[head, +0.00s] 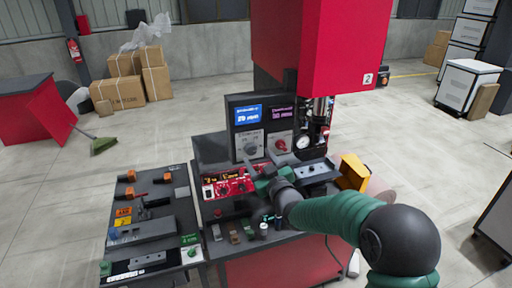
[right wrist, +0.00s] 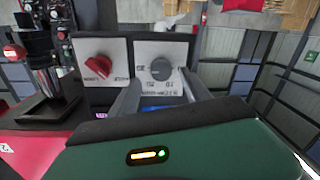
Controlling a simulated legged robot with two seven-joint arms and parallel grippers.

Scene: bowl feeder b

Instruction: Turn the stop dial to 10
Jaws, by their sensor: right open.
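Two dials sit side by side on the machine's upright panel. The grey dial (head: 250,149) is on the left plate in the head view, and it also shows in the right wrist view (right wrist: 161,69) with small marks around it. The red dial (head: 281,146) is on the other plate, and it shows at left in the right wrist view (right wrist: 98,66). The labels are too small to read, so I cannot tell which is the stop dial. My right gripper (right wrist: 163,92) is open and empty, its fingers pointing toward the grey dial, apparently short of it. My left gripper is out of view.
Two lit screens (head: 248,114) stand above the dials. A red control panel (head: 228,187) lies below them. A round gauge (head: 302,142) and a red machine column (head: 335,45) are at right. A side table with tools (head: 150,228) stands at left.

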